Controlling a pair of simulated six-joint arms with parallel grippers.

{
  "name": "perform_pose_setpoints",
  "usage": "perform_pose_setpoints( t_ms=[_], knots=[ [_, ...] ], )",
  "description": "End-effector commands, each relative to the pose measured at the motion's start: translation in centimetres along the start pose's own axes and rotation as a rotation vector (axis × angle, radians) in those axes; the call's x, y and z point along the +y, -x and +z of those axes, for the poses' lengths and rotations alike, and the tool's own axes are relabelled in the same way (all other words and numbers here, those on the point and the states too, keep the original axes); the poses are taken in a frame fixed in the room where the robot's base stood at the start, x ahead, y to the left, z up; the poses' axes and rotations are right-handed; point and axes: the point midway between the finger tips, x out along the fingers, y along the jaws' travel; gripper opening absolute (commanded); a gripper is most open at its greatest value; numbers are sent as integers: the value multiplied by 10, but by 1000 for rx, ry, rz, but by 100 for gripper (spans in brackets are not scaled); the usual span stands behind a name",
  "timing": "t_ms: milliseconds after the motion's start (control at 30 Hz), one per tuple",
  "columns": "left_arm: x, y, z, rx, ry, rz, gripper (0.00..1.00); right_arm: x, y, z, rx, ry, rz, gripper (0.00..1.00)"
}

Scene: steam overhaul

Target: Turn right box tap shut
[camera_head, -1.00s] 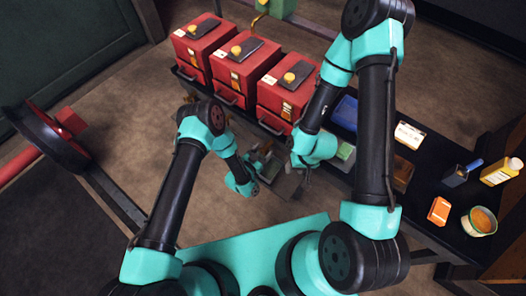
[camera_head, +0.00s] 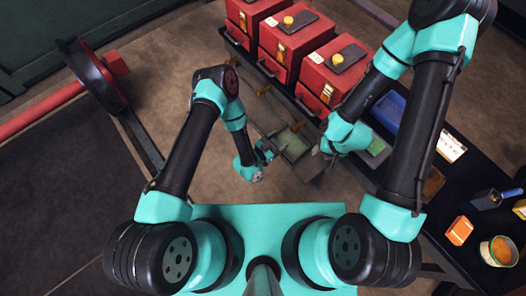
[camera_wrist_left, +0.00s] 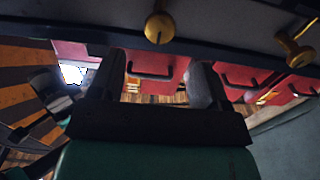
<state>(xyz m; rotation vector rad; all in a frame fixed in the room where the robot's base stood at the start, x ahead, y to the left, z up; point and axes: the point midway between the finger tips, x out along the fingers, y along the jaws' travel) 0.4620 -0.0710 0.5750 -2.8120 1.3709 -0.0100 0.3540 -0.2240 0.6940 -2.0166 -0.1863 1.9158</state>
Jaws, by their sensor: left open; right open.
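The right red box (camera_head: 322,72) is the nearest of three red boxes in the head view, with a yellow knob and dark plate on top. Small brass taps (camera_head: 297,126) jut out below the boxes' front edge. Two brass taps show in the left wrist view, one at top centre (camera_wrist_left: 158,27) and one at right (camera_wrist_left: 296,48); I cannot tell which box each belongs to. My left gripper (camera_head: 272,148) is open and empty, near the front of the bench; its spread fingers (camera_wrist_left: 157,78) are apart from the taps. My right gripper (camera_head: 322,158) is open, right of the left one.
The dark bench (camera_head: 462,215) on the right carries an orange box (camera_head: 459,230), a tin (camera_head: 497,251) and a blue box (camera_head: 390,108). A red pipe with a dark wheel (camera_head: 92,72) stands at left.

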Motion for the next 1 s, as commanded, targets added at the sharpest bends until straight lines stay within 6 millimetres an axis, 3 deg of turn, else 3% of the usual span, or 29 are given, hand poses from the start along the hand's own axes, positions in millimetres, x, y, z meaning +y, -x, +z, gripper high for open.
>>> perform_pose_setpoints(
  t_ms=[500, 700, 1000],
  knots=[
    [-1, 71, 1, -3, 2, -2, 70, 0, 0, 0, 0, 0, 0, 43],
    [0, 82, 0, -1, 0, 0, 70, 0, 0, 0, 0, 0, 0, 43],
    [0, 84, 0, 0, 0, 1, 70, 0, 0, 0, 0, 0, 0, 43]
  ],
)
